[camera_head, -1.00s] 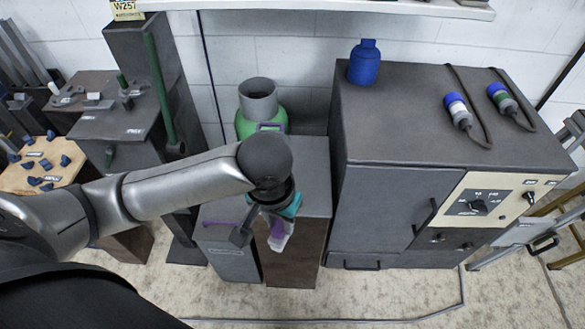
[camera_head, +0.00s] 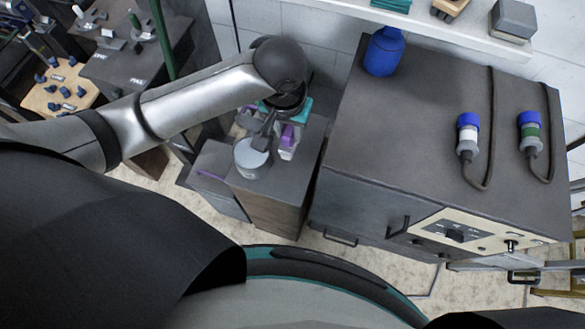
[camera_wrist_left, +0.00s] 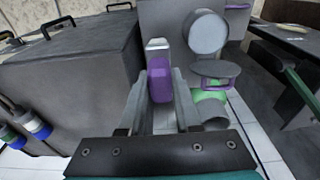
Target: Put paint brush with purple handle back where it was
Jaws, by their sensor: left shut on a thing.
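The paint brush with the purple handle (camera_wrist_left: 160,80) is between the fingers of my left gripper (camera_head: 276,132), with its pale end (camera_wrist_left: 157,45) pointing away from the wrist. In the head view, its purple and white parts (camera_head: 287,139) show beside the gripper, above the low cabinet. My left gripper is shut on it. A grey round can (camera_head: 252,160) is close beside the gripper at the low cabinet (camera_head: 268,203); it also shows in the left wrist view (camera_wrist_left: 205,32). I cannot tell whether the brush touches anything below. My right gripper is not in view.
A large grey oven-like cabinet (camera_head: 425,110) stands right of the gripper, with a blue bottle (camera_head: 384,52) and two plugs on top. A purple strip (camera_head: 211,175) lies left of the can. A workbench (camera_head: 135,70) stands at the left.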

